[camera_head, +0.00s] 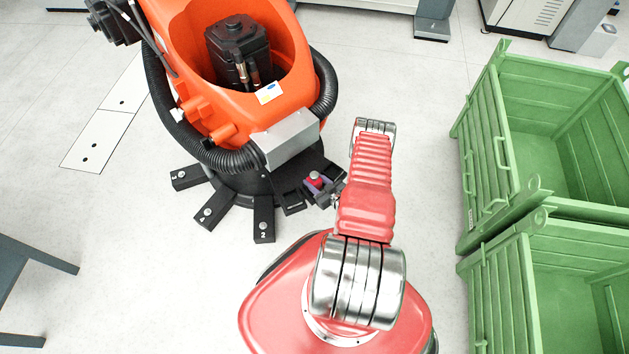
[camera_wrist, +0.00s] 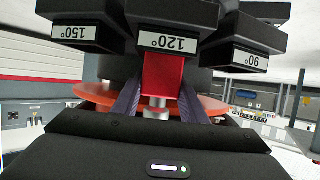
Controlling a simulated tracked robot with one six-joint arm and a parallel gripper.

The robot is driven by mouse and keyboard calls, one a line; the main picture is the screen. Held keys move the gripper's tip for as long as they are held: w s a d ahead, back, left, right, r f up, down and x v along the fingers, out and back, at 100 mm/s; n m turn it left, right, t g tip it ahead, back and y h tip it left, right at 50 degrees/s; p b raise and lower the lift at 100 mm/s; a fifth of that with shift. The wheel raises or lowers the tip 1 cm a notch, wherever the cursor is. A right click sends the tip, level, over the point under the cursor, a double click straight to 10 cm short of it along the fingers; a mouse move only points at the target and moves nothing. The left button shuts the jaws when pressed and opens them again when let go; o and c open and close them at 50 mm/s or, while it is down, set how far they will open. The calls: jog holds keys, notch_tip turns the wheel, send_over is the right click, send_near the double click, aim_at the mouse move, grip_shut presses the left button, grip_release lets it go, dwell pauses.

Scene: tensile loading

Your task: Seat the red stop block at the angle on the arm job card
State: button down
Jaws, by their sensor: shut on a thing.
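The red stop block (camera_wrist: 163,75) is between the two fingers of my gripper (camera_wrist: 158,102), which is shut on it. A silver pin shows below it in the wrist view. The block's upper end meets the underside of the black holder marked 120° (camera_wrist: 172,42); I cannot tell whether it is inside. Holders marked 150° (camera_wrist: 77,35) and 90° (camera_wrist: 243,60) flank it. In the head view the block (camera_head: 314,182) is at the orange arm's black base (camera_head: 240,188), held by my gripper (camera_head: 321,187). A white job card (camera_head: 268,92) is on the orange arm; its writing is too small to read.
Black feet with number tags (camera_head: 264,222) spread from the base at front left. Black ribbed hose (camera_head: 205,155) loops round the orange arm. Green crates (camera_head: 490,165) stand at the right. Pale floor is clear between my gripper and the crates.

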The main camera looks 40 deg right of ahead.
jog(key=shift+f, duration=0.25)
jog(key=c, duration=1.4)
grip_release()
jog(key=o, duration=0.4)
jog(key=shift+f, duration=0.1)
jog(key=v, duration=1.3)
jog(key=shift+s+r, duration=0.2)
jog(key=shift+s, duration=0.15)
